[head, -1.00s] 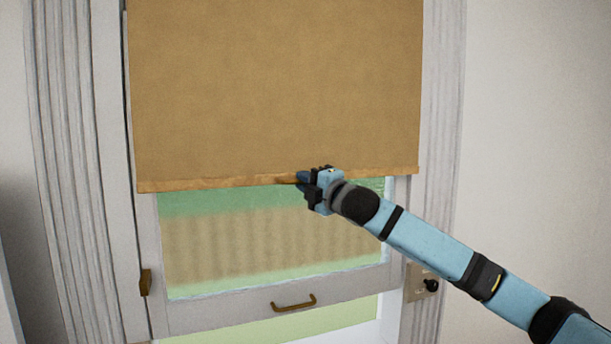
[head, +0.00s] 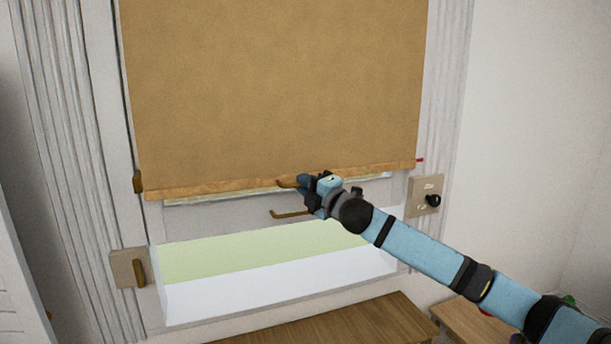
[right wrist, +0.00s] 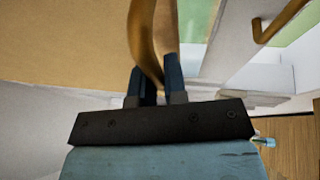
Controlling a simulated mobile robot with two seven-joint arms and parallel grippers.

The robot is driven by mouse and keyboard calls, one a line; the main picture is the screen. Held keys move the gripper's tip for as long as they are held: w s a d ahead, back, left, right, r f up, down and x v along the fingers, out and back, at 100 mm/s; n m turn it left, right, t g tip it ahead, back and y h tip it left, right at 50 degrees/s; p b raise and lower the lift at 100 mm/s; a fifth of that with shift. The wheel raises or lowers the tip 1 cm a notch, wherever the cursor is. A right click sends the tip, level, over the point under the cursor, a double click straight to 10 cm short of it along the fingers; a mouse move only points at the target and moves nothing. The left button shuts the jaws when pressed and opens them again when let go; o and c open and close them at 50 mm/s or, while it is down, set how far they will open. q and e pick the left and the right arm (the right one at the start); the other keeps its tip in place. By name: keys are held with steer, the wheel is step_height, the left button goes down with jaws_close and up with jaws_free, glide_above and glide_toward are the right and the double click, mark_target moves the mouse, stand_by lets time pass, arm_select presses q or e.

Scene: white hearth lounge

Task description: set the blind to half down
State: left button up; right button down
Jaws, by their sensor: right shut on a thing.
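The tan roller blind (head: 270,85) hangs over the window, its bottom bar (head: 220,187) close above the lower rail of the sash. A brass-brown pull (head: 287,183) sits at the middle of the bar. My right gripper (head: 303,186) is shut on this pull. In the right wrist view the curved pull (right wrist: 143,45) runs between the two fingers of the gripper (right wrist: 158,82). A small red mark (head: 420,160) shows on the frame beside the blind's right edge, slightly above the bar's middle height. My left gripper is not in view.
The sash handle (head: 290,214) is just below my right gripper. A plate with a black knob (head: 432,200) is on the right frame, and a brass latch (head: 139,272) on the left. A wooden surface (head: 350,325) lies below the sill.

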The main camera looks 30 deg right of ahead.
steer(key=shift+f, duration=0.45)
steer(key=c, duration=1.2)
jaws_free()
steer(key=shift+o, duration=0.2)
steer(key=b+v, duration=0.3)
steer(key=v, duration=1)
steer(key=shift+s, duration=0.4)
steer(key=shift+d, duration=0.1)
